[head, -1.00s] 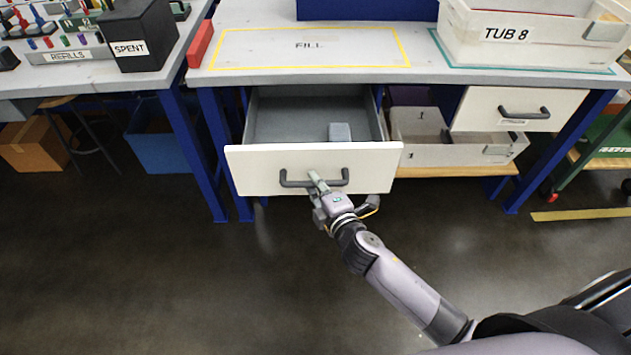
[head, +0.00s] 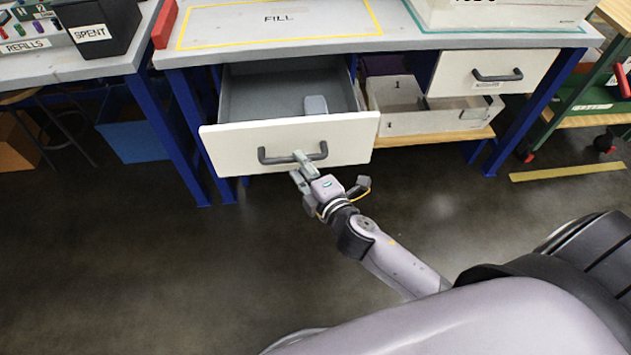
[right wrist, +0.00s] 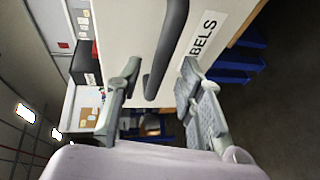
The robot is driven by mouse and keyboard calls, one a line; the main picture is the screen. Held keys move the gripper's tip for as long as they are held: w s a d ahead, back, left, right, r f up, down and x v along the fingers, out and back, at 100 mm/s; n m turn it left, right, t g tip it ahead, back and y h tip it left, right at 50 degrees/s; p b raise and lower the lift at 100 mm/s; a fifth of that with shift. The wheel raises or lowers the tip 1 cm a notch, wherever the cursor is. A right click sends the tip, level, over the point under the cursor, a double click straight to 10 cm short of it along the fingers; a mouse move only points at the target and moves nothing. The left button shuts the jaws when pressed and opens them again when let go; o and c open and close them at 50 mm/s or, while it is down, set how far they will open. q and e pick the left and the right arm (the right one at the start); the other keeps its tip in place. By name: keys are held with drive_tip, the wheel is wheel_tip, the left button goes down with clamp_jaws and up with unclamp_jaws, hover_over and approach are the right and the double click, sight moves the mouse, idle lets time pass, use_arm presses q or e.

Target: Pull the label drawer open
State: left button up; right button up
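The label drawer (head: 345,141) stands pulled out from under the left part of the bench, its grey inside showing with a small pale grey block (head: 315,105) in it. Its white front carries a dark bar handle (head: 268,159). The right wrist view shows the front with a label ending in "BELS" (right wrist: 203,40) and the handle (right wrist: 168,50). My right gripper (head: 300,167) is at the handle. In the right wrist view its fingers (right wrist: 161,66) are spread, with the handle between their tips and a gap on either side. My left gripper is not in view.
A second drawer (head: 510,65) to the right is closed. A pale tub (head: 440,118) sits on the lower shelf between them. Blue bench legs (head: 180,140) stand left of the open drawer. The floor (head: 120,270) in front is clear.

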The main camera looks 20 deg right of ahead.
drive_tip(key=a+v, duration=0.1)
drive_tip(key=v, duration=0.7)
drive_tip(key=shift+d, duration=0.45)
drive_tip(key=shift+f, duration=0.1)
